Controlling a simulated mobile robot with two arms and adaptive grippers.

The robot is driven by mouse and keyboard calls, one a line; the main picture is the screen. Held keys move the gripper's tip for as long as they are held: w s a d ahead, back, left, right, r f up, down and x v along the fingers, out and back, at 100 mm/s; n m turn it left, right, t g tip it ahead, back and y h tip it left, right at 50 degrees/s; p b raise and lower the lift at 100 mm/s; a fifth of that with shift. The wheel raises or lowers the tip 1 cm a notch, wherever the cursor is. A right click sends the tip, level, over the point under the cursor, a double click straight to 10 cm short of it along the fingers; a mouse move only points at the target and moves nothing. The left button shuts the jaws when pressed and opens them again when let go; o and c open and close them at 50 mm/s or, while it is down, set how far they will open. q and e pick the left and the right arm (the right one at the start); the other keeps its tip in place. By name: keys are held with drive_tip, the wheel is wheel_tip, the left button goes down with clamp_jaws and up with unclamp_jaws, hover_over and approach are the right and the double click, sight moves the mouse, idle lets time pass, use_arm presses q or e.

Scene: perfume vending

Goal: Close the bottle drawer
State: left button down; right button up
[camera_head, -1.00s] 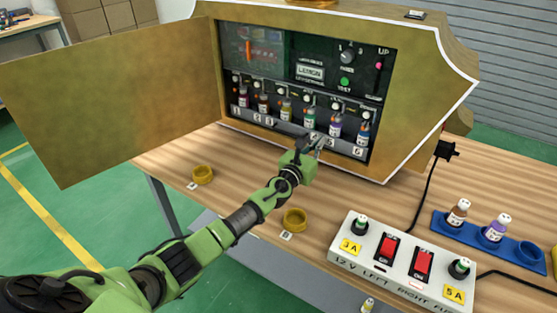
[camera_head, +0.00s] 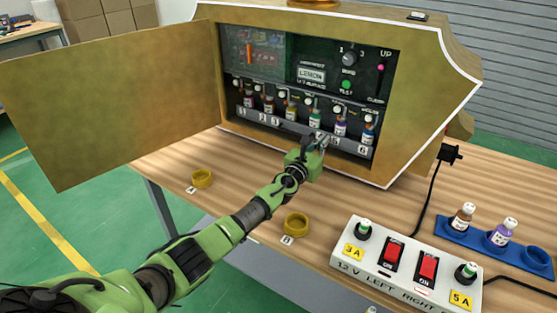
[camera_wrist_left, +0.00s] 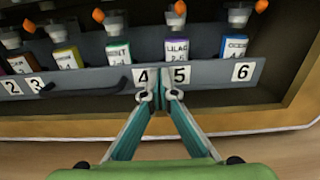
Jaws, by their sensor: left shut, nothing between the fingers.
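The bottle drawer (camera_head: 291,130) is a grey tray with a numbered front, low in the opening of the gold cabinet. It holds a row of small labelled bottles (camera_head: 315,118). In the left wrist view its front (camera_wrist_left: 212,74) runs across the picture, with a dark handle (camera_wrist_left: 88,91) left of the 4 label. My left gripper (camera_head: 321,142) is shut and empty. In the left wrist view its fingertips (camera_wrist_left: 160,95) are at the drawer front, just below the 4 and 5 labels, and seem to touch it. My right gripper is out of view.
The cabinet door (camera_head: 110,105) stands open to the left. A white switch box (camera_head: 405,265) and a blue holder (camera_head: 465,232) with two bottles are at the right. A black cable (camera_head: 429,195) hangs from the cabinet side.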

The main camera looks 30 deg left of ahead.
use_arm(q)
drive_tip(key=s+p, duration=0.1)
drive_tip(key=s, duration=0.2)
drive_tip(key=s+p, duration=0.2)
drive_tip(key=s, duration=0.2)
drive_tip(key=s+p, duration=0.2)
drive_tip(key=s, duration=0.1)
drive_tip(key=shift+s+a+f, duration=0.1)
drive_tip(key=shift+s+a, duration=0.05)
drive_tip(key=shift+a, duration=0.15)
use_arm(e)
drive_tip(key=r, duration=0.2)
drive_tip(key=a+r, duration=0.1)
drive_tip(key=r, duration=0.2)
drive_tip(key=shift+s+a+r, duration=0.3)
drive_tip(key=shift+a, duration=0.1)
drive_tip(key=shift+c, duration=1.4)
use_arm(q)
drive_tip(key=shift+s+p, duration=0.35)
drive_tip(key=shift+s, duration=0.3)
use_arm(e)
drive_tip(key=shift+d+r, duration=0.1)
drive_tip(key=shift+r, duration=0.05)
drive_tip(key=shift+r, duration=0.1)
